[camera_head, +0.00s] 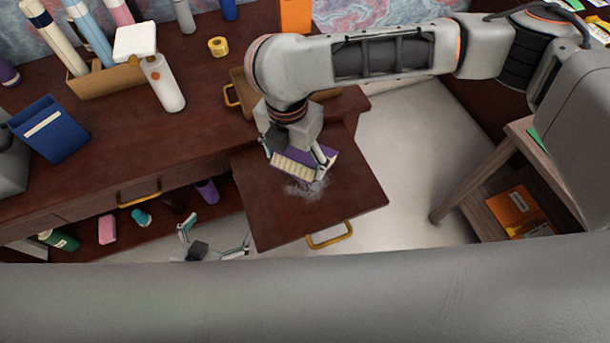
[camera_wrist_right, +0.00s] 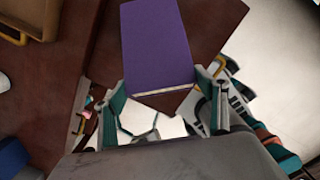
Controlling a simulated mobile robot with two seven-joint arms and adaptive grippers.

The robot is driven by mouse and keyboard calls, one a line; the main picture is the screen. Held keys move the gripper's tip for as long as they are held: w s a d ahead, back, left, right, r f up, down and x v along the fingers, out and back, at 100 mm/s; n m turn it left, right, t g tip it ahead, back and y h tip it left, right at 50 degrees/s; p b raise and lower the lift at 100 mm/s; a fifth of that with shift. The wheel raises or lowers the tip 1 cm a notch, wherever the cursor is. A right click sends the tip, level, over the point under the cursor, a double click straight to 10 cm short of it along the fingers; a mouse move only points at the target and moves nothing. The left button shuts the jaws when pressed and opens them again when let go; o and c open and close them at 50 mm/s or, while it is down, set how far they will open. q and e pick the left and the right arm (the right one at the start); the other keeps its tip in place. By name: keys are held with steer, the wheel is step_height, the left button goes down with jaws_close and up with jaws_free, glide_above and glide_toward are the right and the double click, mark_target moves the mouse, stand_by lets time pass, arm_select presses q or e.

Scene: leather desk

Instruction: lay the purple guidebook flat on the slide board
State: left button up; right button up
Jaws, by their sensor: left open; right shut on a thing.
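The purple guidebook (camera_head: 320,156) is in my right gripper (camera_head: 297,160), over the slide board (camera_head: 350,200), a dark brown panel with a gold handle. The book looks tilted in the head view, its pale page edge toward me; I cannot tell whether it touches the board. In the right wrist view the purple cover (camera_wrist_right: 158,45) fills the space between the teal-edged fingers of the right gripper (camera_wrist_right: 165,92), which are shut on the book's near end. My left gripper (camera_head: 213,236) is open and empty, low at the left of the board.
A whitish patch (camera_head: 303,189) marks the board under the book. A blue box (camera_head: 50,128), white spray bottle (camera_head: 160,80) and yellow tape roll (camera_head: 218,46) stand on the desk. A wooden shelf unit (camera_head: 490,185) is at the right. The board's right half is bare.

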steer(key=o, duration=1.8)
steer(key=shift+s+a+r+p, duration=0.1)
steer(key=shift+s+r+p, duration=0.05)
steer(key=shift+r+p, duration=0.2)
steer(key=s+a+r+p, duration=0.1)
steer(key=p, duration=0.2)
steer(key=shift+s+r, duration=0.35)
steer(key=shift+s, duration=0.05)
steer(key=s+a+r, duration=0.2)
steer(key=s, duration=0.1)
steer(key=shift+s+r+b, duration=0.15)
steer(key=shift+r+b, duration=0.2)
steer(key=shift+r, duration=0.05)
